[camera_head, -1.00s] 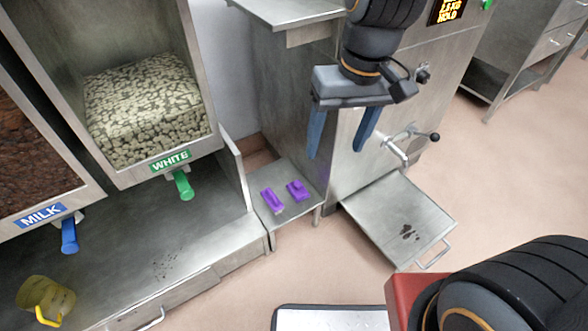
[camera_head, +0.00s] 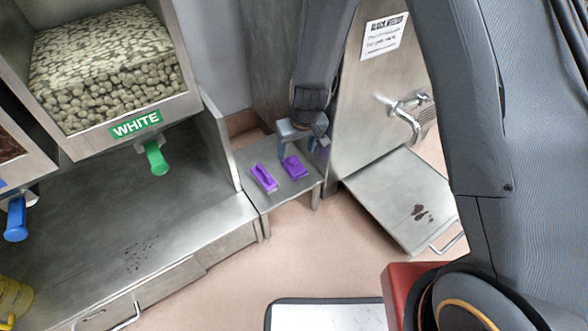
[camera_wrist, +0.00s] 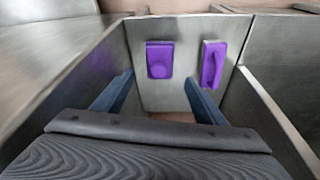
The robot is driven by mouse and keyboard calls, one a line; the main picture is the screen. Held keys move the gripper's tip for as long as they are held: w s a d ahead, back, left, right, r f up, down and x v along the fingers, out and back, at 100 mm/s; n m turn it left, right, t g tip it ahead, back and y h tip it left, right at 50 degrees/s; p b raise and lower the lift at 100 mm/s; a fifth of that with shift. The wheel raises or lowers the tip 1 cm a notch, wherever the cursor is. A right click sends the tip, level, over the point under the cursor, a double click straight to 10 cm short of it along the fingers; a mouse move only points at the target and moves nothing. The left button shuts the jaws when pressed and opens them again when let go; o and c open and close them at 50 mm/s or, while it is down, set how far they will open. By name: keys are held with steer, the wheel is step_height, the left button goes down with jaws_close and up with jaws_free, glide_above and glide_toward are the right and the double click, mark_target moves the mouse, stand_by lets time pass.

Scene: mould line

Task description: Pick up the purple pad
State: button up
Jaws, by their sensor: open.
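Two purple pieces lie flat and apart on a small low metal shelf (camera_head: 275,203). One purple piece with a long raised grip (camera_head: 264,178) is on the left in the head view and on the right in the wrist view (camera_wrist: 213,64). The other, a purple pad with a round knob (camera_head: 294,167), is on the right in the head view and at the centre in the wrist view (camera_wrist: 161,60). My gripper (camera_head: 303,152) is open and empty, close above the round-knobbed pad. Its blue fingers (camera_wrist: 160,82) point towards the shelf.
A steel cabinet with a tap (camera_head: 405,115) and a low drip tray (camera_head: 380,200) stands right of the shelf. A counter (camera_head: 180,215) and the WHITE bin (camera_head: 135,124) with a green handle are on the left. Walls closely flank the shelf.

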mark_target(294, 160)
steer(key=shift+b+x, duration=2.95)
steer(key=shift+x, duration=0.9)
steer(key=shift+s+d, duration=0.1)
steer(key=c, duration=1)
steer(key=shift+r, duration=0.25)
